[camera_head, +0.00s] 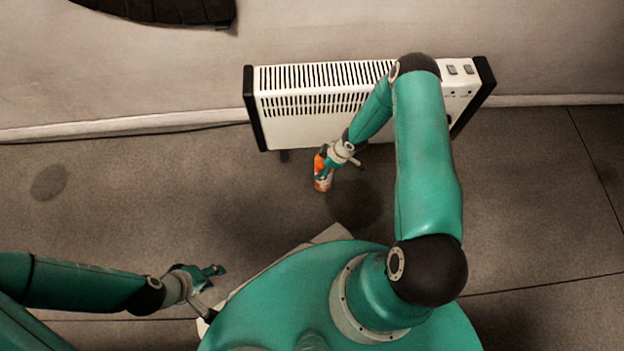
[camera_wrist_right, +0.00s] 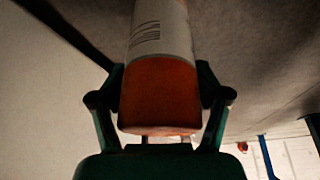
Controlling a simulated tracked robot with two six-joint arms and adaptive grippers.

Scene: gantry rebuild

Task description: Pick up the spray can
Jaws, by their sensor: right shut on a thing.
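The spray can (camera_head: 322,172) is orange and white and shows in the head view in front of the white heater. In the right wrist view the can (camera_wrist_right: 160,90) fills the middle, with its orange end toward my palm and a white label with a barcode above. My right gripper (camera_head: 327,165) is shut on the can, with one finger on each side of it in the right wrist view (camera_wrist_right: 160,88). Whether the can touches the floor cannot be told. My left gripper (camera_head: 215,275) is at the lower left of the head view, away from the can; its finger gap is unclear.
A white heater (camera_head: 310,130) with black ends stands along the wall, just behind the can. A dark object (camera_head: 165,8) is at the top left by the wall. The grey floor (camera_head: 130,205) is clear on the left and right.

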